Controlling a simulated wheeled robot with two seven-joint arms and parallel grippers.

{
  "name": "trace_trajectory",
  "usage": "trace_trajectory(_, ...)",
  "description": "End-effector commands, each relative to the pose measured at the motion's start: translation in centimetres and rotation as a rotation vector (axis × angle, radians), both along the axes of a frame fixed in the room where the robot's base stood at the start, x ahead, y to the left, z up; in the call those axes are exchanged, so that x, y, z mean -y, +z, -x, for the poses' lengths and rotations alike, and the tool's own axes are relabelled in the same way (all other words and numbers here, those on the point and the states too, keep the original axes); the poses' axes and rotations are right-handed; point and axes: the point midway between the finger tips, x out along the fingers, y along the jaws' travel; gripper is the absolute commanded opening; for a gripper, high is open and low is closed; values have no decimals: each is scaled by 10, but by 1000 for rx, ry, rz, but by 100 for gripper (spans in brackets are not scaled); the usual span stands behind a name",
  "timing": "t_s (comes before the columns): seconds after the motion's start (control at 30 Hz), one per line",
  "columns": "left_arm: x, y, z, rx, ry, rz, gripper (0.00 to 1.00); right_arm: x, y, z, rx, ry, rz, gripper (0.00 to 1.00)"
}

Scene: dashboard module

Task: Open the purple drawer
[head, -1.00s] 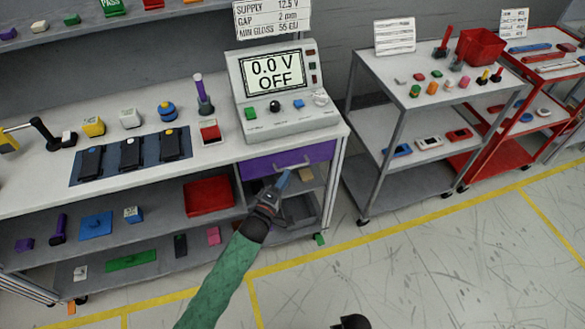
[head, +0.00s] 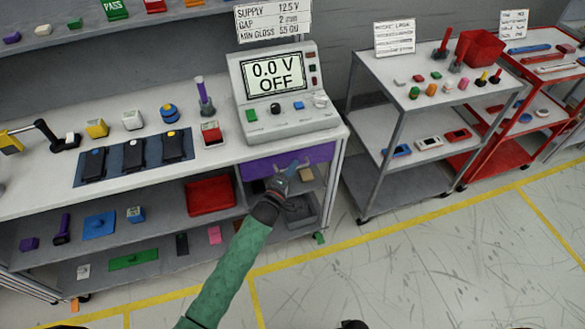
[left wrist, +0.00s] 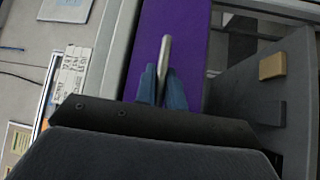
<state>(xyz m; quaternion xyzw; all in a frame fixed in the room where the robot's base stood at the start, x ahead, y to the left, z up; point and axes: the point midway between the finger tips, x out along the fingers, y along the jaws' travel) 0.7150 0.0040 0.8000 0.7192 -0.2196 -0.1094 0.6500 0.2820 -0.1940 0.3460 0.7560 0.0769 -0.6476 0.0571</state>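The purple drawer (head: 262,166) sits under the bench top, below the power supply, and looks closed. A pale bar handle runs across its front; in the left wrist view the handle (left wrist: 165,50) stands out against the purple front (left wrist: 190,30). My left gripper (head: 291,172) is at the handle, seen from the head. In the left wrist view its blue fingers (left wrist: 162,85) lie on both sides of the handle, close against it, and look shut on it. The fingers hide part of the handle.
The power supply (head: 283,92) reads 0.0 V OFF above the drawer. A grey cart (head: 385,170) stands to the right. The floor in front is clear.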

Motion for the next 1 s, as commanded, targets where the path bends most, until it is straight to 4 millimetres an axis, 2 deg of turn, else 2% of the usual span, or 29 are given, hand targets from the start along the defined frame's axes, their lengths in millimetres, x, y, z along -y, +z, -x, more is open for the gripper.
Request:
trace_trajectory(0.27,0,-1,2,-1,0,0,0,1,0,0,0,0,1,36)
trace_trajectory(0.47,6,-1,20,-4,0,1,0,2,-1,1,8,2,1,36)
trace_trajectory(0.73,24,0,77,-6,1,3,0,7,-22,6,16,5,7,36)
trace_trajectory(1.0,44,-1,139,-4,1,1,0,12,-31,7,34,8,10,36)
